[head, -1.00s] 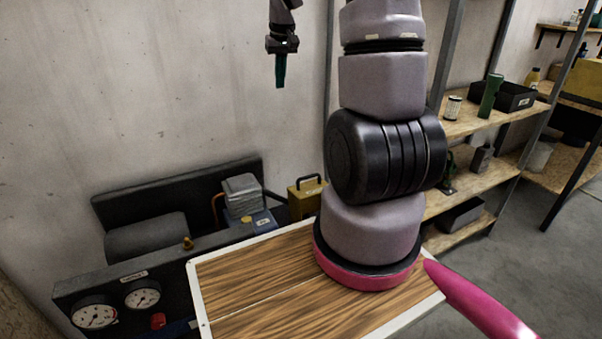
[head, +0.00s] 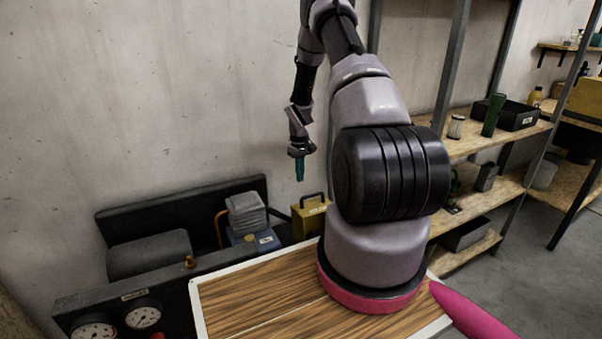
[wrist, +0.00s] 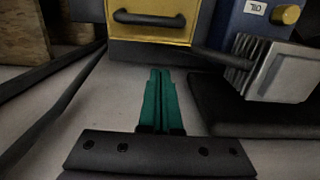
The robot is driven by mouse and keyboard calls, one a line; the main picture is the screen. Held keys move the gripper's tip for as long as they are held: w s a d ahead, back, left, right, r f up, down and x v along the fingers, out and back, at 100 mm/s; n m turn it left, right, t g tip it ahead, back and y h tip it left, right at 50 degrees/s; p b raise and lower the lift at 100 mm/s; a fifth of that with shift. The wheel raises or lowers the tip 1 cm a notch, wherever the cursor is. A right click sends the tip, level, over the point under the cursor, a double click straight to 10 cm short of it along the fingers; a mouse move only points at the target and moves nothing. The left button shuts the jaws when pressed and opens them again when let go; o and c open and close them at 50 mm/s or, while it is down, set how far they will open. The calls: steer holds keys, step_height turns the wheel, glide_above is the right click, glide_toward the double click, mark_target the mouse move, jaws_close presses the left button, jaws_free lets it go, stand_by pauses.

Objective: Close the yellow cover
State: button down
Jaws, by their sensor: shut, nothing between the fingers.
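The yellow cover (head: 309,217) with a dark handle stands by the wall behind the wooden top, partly hidden by my arm. In the wrist view the yellow cover (wrist: 150,30) shows at the top with its black handle across it, above a dark grey lower part. I cannot tell how far open it is. My gripper (head: 300,178) hangs above the cover in the head view, its green fingers pointing down. In the wrist view the fingers of my gripper (wrist: 160,72) are together and empty, pointing toward the cover, apart from the handle.
A blue box (head: 262,242) marked with a label and carrying a grey finned block (head: 246,212) stands left of the cover. A black machine with gauges (head: 143,314) is at lower left. Wooden shelves (head: 470,222) with bottles and bins stand at right.

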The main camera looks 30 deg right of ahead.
mark_target(305, 203)
steer(key=shift+s+f, duration=1)
steer(key=shift+f, duration=0.2)
steer(key=shift+s+f, duration=1)
steer(key=shift+f, duration=0.15)
